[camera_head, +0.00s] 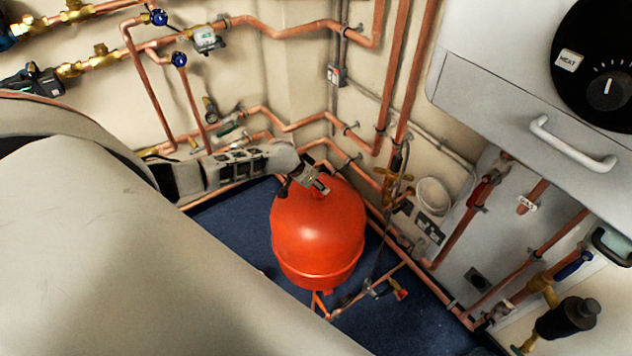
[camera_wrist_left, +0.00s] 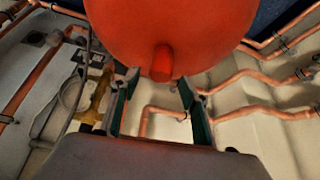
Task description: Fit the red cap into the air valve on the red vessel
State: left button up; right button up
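The red vessel (camera_head: 318,235) stands upright on the blue floor in the head view, and its rounded red surface (camera_wrist_left: 170,20) fills the top of the left wrist view. A short red cylinder, seemingly the red cap (camera_wrist_left: 162,62), sticks out from the vessel. I cannot tell how deep it sits, and the air valve is not distinguishable beneath it. My left gripper (camera_head: 314,181) is over the top of the vessel. In the left wrist view its two fingers are apart (camera_wrist_left: 160,82), one on each side of the red cylinder, with gaps on both sides. My right gripper is not in view.
Copper pipes (camera_head: 300,30) run along the walls behind the vessel and low around it. A brass valve (camera_head: 392,185) and a white cup-shaped thing (camera_head: 433,196) are to its right. A grey boiler (camera_head: 480,75) hangs at upper right. Blue floor (camera_head: 225,225) is clear left of the vessel.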

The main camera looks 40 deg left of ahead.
pick_arm(q)
jog(key=v, duration=1.2)
dwell(0.6)
